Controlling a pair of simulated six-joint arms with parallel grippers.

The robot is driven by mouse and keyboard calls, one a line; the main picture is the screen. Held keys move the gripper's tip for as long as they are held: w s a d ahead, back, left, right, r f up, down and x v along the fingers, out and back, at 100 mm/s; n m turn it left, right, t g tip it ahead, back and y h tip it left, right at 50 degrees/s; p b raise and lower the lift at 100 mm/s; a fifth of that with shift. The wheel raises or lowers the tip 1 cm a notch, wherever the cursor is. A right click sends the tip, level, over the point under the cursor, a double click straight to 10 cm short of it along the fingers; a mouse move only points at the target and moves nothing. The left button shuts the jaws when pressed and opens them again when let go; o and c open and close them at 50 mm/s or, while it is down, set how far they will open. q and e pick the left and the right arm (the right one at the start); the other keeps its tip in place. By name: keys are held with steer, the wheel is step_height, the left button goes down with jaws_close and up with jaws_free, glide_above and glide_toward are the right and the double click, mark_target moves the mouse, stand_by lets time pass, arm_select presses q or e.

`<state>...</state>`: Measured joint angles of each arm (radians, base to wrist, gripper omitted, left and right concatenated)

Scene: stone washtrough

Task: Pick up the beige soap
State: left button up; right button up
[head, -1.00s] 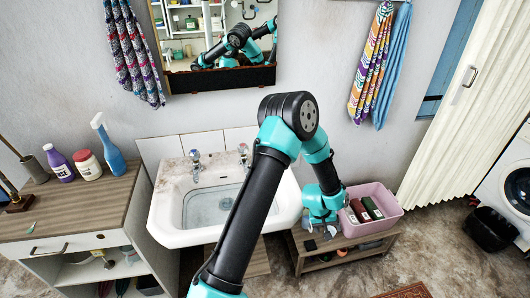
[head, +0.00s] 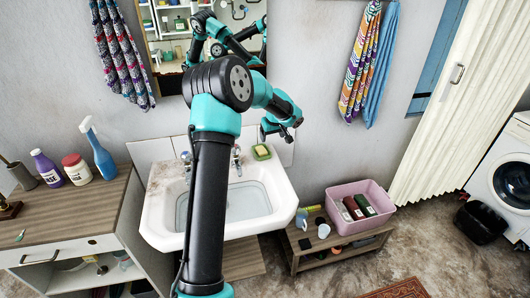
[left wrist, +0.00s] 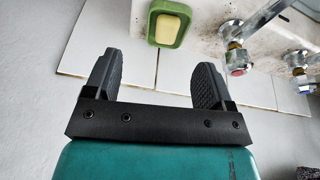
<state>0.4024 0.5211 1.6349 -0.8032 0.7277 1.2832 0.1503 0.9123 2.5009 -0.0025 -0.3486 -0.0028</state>
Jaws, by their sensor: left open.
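The beige soap (head: 262,151) lies in a green soap dish (head: 269,157) on the back right corner of the white sink (head: 157,218). In the left wrist view the soap (left wrist: 168,30) rests in the green dish (left wrist: 152,38) near the top edge. My left gripper (head: 284,135) is above and a little right of the dish, by the wall. In the left wrist view its two dark fingers (left wrist: 158,62) are spread, with nothing between them and the soap beyond the tips. My right gripper is not directly in view.
Taps (head: 237,158) stand on the sink's back ledge, beside the dish, and show in the left wrist view (left wrist: 237,62). The tiled wall is close to the left gripper. A pink basin (head: 374,227) with bottles sits on a low wooden bench (head: 300,241) at right.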

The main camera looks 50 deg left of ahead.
arm_select(q)
steer(key=shift+n+y, duration=0.4)
steer(key=shift+y, duration=0.2)
steer(key=a+r, duration=0.1)
steer(key=s+a+r, duration=0.1)
steer(key=a+r, duration=0.1)
steer(key=shift+f, duration=0.1)
glide_above(260, 149)
steer(key=d, duration=0.2)
steer(key=f, duration=0.7)
steer(key=s+f, duration=0.1)
steer(key=f, duration=0.3)
steer(key=shift+d+f, duration=0.1)
steer(key=shift+f, duration=0.05)
